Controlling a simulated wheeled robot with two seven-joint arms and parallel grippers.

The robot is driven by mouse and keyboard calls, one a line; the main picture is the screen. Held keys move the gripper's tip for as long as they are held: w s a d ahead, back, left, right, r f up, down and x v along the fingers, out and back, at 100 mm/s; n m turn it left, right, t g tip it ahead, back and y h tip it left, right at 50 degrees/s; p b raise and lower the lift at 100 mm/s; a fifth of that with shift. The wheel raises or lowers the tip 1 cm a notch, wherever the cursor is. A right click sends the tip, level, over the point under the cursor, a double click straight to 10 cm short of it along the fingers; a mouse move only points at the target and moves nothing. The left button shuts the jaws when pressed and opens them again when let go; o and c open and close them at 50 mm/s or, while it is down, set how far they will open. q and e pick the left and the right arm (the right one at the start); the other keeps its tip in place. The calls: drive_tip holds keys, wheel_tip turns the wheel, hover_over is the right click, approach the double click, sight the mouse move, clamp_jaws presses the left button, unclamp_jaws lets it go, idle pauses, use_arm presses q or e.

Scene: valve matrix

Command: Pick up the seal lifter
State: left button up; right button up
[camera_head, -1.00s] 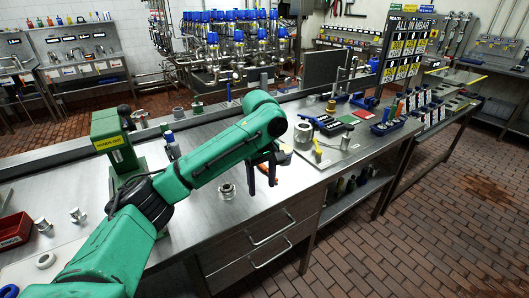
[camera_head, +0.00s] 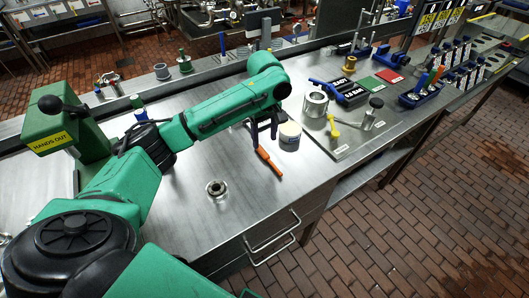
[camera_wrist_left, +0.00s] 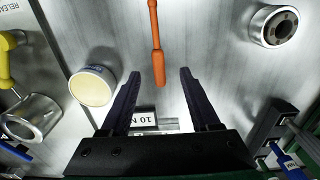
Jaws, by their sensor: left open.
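The seal lifter, seemingly the slim orange tool (camera_head: 268,161), lies on the steel bench. In the left wrist view the orange tool (camera_wrist_left: 156,45) runs from the top edge down to the space between the fingers; its far end is cut off. My left gripper (camera_head: 264,136) points down above the bench at the tool's far end. In the left wrist view my left gripper (camera_wrist_left: 160,78) is open, with the tool's near end between its fingertips and no finger visibly touching it. My right gripper is not clearly in view.
A white tub (camera_head: 289,136) stands close right of the gripper; a metal ring (camera_head: 216,188) sits to the left. A metal cylinder (camera_head: 315,104) and yellow tool (camera_head: 333,126) stand on a mat at right. A green press (camera_head: 62,130) is at left. The front bench is clear.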

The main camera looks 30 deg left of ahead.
sight(264, 152)
use_arm(q)
drive_tip(key=f, duration=0.2)
drive_tip(key=f+p, duration=0.1)
drive_tip(key=f, duration=0.1)
drive_tip(key=w+f, duration=0.1)
drive_tip(key=f, duration=0.1)
drive_tip(key=shift+a+p, duration=0.3)
drive_tip(key=shift+p, duration=0.05)
drive_tip(key=shift+s+f, duration=0.15)
drive_tip(key=shift+f, duration=0.25)
drive_tip(key=shift+s+d, duration=0.1)
drive_tip(key=c, duration=0.4)
drive_tip(key=shift+f, duration=0.1)
clamp_jaws()
use_arm(e)
drive_tip(key=shift+w+a+r, duration=0.3)
drive_tip(key=shift+w+r, duration=0.2)
drive_tip(key=shift+w, duration=0.05)
drive_tip(key=shift+w+a+r, duration=0.3)
drive_tip(key=shift+w+r, duration=0.2)
